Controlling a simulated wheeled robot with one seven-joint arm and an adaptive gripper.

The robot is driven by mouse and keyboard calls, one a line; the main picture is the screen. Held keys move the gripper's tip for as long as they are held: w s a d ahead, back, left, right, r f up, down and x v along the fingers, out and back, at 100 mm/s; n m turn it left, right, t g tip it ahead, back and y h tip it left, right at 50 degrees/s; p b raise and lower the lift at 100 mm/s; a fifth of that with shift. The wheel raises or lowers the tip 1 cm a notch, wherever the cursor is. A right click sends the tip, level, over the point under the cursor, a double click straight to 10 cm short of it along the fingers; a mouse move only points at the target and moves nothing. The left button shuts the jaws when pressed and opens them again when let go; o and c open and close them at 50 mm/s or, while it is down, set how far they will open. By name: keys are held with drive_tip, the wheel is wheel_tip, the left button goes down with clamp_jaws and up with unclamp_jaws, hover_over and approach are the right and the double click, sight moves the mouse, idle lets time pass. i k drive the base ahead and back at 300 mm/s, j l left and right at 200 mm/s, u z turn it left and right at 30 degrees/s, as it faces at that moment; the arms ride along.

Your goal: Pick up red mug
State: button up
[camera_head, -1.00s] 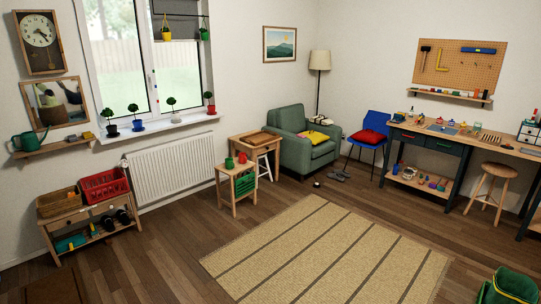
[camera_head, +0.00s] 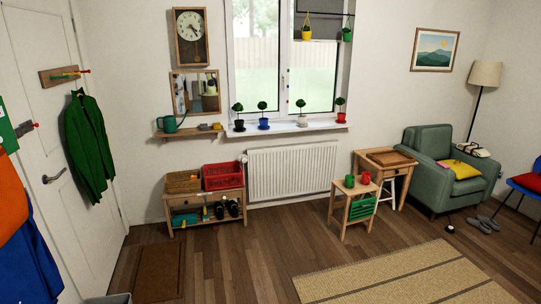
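A small red mug (camera_head: 366,178) stands on top of a small wooden stool-like table (camera_head: 356,189), right of the radiator. A green mug (camera_head: 350,181) stands just left of it on the same top. Which way the mug handles face is too small to tell. My gripper and arm do not show in this view.
A side table with a tray (camera_head: 391,158) and a green armchair (camera_head: 440,170) stand right of the small table. A bench with a red crate (camera_head: 223,176) is left of the radiator (camera_head: 293,172). Wooden floor (camera_head: 260,262) is clear in front, beside a striped rug (camera_head: 405,277).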

sight(365, 178)
drive_tip(key=i+j, duration=0.1)
drive_tip(key=i, duration=0.55)
drive_tip(key=i+j+z, duration=0.15)
drive_tip(key=i, duration=0.55)
drive_tip(key=i+j, duration=0.1)
drive_tip(key=i, duration=0.55)
drive_tip(key=i+l+z, duration=0.15)
drive_tip(key=i+z, duration=0.15)
drive_tip(key=i, duration=0.2)
drive_tip(key=i+z, duration=0.3)
drive_tip(key=i, duration=0.2)
drive_tip(key=i+z, duration=0.3)
drive_tip(key=i, duration=0.2)
drive_tip(key=i+j+z, duration=0.3)
drive_tip(key=i, duration=0.2)
drive_tip(key=i+j+z, duration=0.3)
drive_tip(key=i, duration=0.15)
drive_tip(key=i+j+z, duration=0.3)
drive_tip(key=i+j, duration=0.1)
drive_tip(key=i, duration=0.05)
